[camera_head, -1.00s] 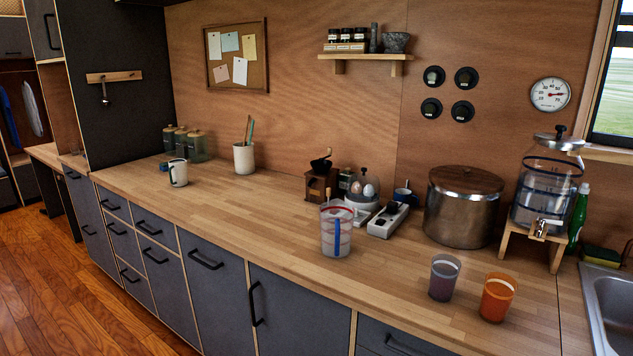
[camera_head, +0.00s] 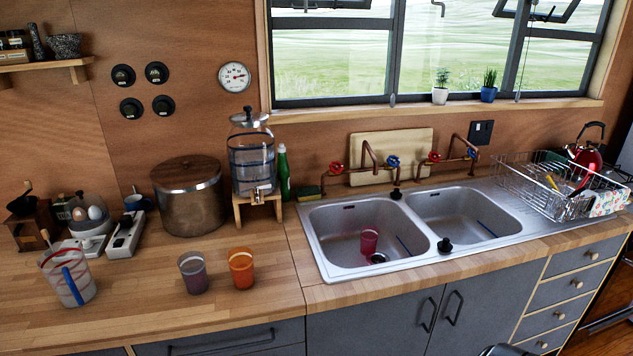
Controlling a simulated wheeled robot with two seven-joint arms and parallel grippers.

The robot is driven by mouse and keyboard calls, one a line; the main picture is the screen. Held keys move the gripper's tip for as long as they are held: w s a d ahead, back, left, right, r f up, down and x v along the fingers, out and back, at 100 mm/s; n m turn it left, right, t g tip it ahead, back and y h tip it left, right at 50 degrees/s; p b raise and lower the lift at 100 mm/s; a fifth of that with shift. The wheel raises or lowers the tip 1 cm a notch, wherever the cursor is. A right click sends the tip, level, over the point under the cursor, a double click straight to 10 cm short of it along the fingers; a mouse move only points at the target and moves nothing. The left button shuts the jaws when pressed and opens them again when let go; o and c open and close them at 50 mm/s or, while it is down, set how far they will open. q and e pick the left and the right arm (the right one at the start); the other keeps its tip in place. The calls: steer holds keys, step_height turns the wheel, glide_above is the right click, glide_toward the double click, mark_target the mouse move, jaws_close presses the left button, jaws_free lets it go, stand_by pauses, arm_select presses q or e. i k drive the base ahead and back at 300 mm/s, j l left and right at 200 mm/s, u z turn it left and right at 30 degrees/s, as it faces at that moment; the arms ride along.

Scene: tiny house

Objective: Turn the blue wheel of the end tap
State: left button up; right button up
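Copper taps stand behind the double sink (camera_head: 313,238). The left tap has a red wheel (camera_head: 337,168) and a blue wheel (camera_head: 393,161). The right tap, the one at the far end, has a red wheel (camera_head: 434,157) and a blue wheel (camera_head: 472,153) at its right side, below its bent copper spout. No gripper touches any wheel.
A pink cup (camera_head: 369,241) stands in the left basin. A wire dish rack (camera_head: 530,182) and red kettle (camera_head: 586,157) are right of the sink. The drinks dispenser (camera_head: 252,165), green bottle (camera_head: 284,172) and orange cup (camera_head: 241,268) stand to its left.

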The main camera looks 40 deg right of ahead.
mark_target(393, 164)
steer(key=z, duration=1.25)
steer(key=i+l+u, duration=0.15)
steer(key=i+l, duration=0.2)
steer(key=l, duration=0.15)
